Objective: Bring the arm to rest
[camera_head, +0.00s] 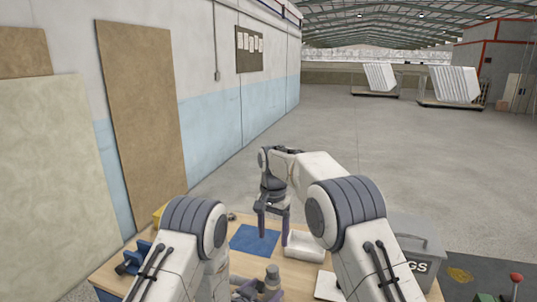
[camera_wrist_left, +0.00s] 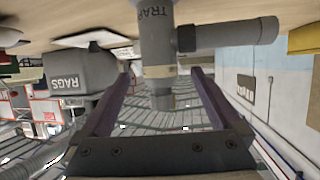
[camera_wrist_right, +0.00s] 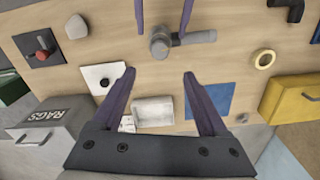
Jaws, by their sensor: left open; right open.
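My right gripper (camera_head: 273,228) hangs fingers down above the table, near the blue mat and the white tray. It is open, with nothing between its fingers (camera_wrist_right: 160,82). My left gripper (camera_wrist_left: 160,74) is low at the near side of the table and mostly hidden by my arm in the head view. Its open fingers stand on either side of a grey trap pipe (camera_wrist_left: 157,45) with a side branch. The pipe (camera_head: 272,279) also shows in the head view, and in the right wrist view (camera_wrist_right: 160,43). Whether the fingers touch it I cannot tell.
The wooden table (camera_wrist_right: 225,60) holds a blue mat (camera_head: 254,239), a white tray (camera_head: 305,246), a tan ring (camera_wrist_right: 264,59) and a red-knobbed control (camera_wrist_right: 42,52). A grey RAGS bin (camera_head: 420,258) stands at the right, a yellow box (camera_wrist_right: 295,102) opposite. Open floor lies beyond.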

